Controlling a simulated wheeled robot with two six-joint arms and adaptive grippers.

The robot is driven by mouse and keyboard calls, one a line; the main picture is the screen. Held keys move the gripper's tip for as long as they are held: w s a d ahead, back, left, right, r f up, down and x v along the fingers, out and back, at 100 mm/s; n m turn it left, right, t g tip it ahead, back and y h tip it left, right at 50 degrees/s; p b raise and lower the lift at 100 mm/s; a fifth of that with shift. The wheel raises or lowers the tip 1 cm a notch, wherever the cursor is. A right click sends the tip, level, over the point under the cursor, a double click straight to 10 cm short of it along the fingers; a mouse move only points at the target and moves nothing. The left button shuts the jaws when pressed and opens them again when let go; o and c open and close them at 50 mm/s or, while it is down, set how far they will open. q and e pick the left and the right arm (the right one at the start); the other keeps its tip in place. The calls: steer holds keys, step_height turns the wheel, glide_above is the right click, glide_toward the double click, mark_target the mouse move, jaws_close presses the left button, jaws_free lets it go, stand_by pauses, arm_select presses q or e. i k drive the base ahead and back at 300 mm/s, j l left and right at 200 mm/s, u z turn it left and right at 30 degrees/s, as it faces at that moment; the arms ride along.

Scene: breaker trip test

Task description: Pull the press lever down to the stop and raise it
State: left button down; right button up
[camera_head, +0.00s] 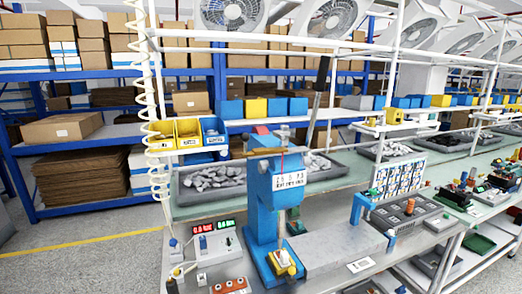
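The blue press (262,200) stands upright on the bench, left of the picture's middle. Its lever (321,75) has a dark grip that points up and leans slightly right, above the press head. The lever's lower end passes behind or beside the head, and I cannot tell exactly where it joins. A vertical ram (282,222) points down at a small yellow and white part (285,263) on the blue base. Neither of my grippers shows in this view, and nothing is seen touching the lever.
A box with red and green displays (214,240) stands left of the press. A grey block (335,248) and a grey tray of parts (408,215) lie to the right. Bins (186,132) and a tray of grey pieces (215,180) are behind. White frame posts (392,70) rise near the lever.

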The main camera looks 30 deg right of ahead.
mark_target(325, 61)
steer(key=z, duration=1.45)
steer(key=k+l, duration=0.05)
